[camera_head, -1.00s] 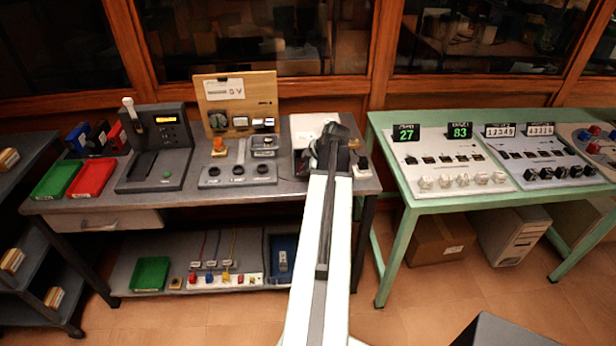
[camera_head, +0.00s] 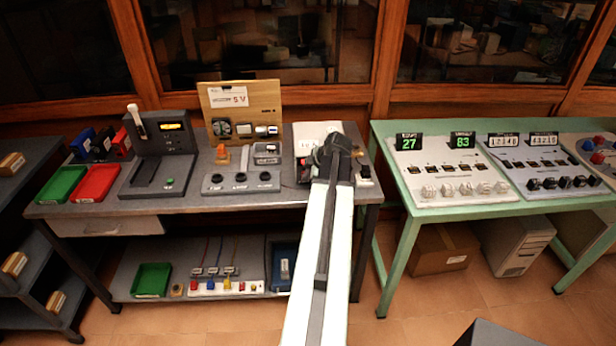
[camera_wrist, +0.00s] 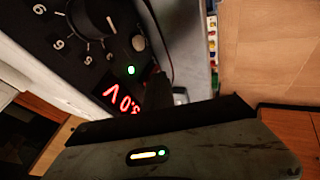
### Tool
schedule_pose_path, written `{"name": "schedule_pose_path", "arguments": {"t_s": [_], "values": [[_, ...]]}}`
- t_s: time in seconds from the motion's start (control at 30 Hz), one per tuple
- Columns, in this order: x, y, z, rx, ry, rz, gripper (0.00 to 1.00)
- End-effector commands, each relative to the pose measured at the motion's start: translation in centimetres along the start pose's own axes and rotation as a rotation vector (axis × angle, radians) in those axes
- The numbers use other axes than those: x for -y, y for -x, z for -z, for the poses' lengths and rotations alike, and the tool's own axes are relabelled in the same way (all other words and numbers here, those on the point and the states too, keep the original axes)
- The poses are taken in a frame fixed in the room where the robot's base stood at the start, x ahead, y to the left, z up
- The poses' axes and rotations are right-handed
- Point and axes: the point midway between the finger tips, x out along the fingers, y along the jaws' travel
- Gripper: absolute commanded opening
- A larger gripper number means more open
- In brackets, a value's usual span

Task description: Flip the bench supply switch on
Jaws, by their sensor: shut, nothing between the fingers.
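The bench supply (camera_head: 314,132) is a pale-topped box at the right end of the grey bench, largely hidden by my arm. In the wrist view its dark front (camera_wrist: 84,60) shows a numbered dial, a lit red display (camera_wrist: 121,97) with a V, a green light (camera_wrist: 131,70) and a small round grey part (camera_wrist: 139,43). I cannot tell which part is the switch. My gripper (camera_head: 339,142) is over the bench at the supply. Its dark fingers (camera_wrist: 158,92) are shut and empty, close to the front beside the display and green light. Contact cannot be made out.
A control box with several black knobs (camera_head: 240,182) stands left of the supply, with a wooden meter board (camera_head: 243,96) behind it. A green table (camera_head: 388,162) with panels stands to the right, across a gap.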

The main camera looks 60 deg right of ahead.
Motion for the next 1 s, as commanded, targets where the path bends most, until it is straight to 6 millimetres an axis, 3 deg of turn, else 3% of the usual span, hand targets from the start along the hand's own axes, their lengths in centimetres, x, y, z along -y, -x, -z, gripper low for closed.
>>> {"name": "schedule_pose_path", "arguments": {"t_s": [0.43,0.67,0.8,1.0], "values": [[-0.3,0.6,0.1,0.001,-0.002,-0.002,0.00],[0.9,1.9,0.8,0.000,0.000,-0.001,0.00],[2.7,3.6,1.9,-0.002,0.003,0.000,0.00],[1.6,9.3,1.9,-0.001,-0.001,-0.002,0.00]]}}
